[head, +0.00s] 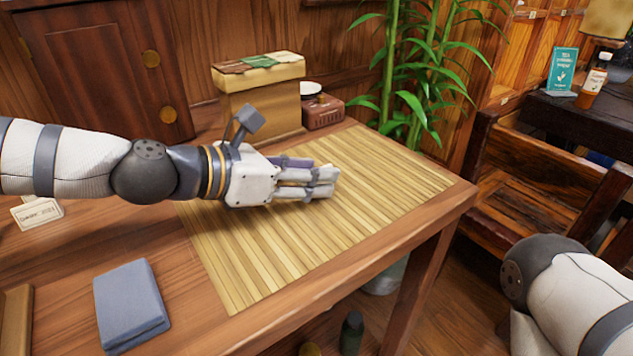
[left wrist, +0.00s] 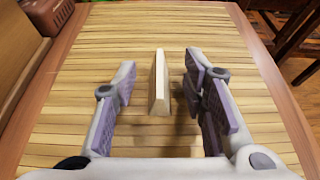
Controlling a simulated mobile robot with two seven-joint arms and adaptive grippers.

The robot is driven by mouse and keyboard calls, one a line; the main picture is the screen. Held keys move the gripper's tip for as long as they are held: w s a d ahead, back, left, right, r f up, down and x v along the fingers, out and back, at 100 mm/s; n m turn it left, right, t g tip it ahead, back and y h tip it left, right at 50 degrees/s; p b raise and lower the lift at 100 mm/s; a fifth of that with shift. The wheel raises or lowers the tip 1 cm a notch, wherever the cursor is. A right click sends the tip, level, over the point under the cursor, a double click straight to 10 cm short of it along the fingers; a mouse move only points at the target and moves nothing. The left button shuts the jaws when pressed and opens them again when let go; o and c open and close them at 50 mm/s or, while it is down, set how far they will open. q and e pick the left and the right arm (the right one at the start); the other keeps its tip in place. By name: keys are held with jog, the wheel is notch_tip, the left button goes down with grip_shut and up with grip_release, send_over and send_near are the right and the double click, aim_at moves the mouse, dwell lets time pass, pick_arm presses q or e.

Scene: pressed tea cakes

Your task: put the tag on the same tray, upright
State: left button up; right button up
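My left gripper (head: 325,183) is low over the bamboo mat (head: 255,270), its fingers pointing right. In the left wrist view the left gripper (left wrist: 160,74) is open, with a narrow cream wedge-shaped piece (left wrist: 158,88), perhaps a tag seen edge-on, standing on the mat between its fingers. Gaps show on both sides of it. In the head view the fingers hide most of that piece. Another cream tag (head: 37,213) with dark lettering stands on the table at the left. A wooden edge (head: 14,325) at the lower left may be a tray. My right gripper is out of view.
A box (head: 262,95) with packets on top and a small reddish-brown box (head: 322,112) stand behind the mat. A folded blue cloth (head: 130,305) lies at front left. Bamboo plants (head: 415,75) rise behind the table. The mat's right part is clear.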

pick_arm(q)
jog(key=c, duration=0.9)
jog(key=shift+r, duration=0.1)
grip_shut()
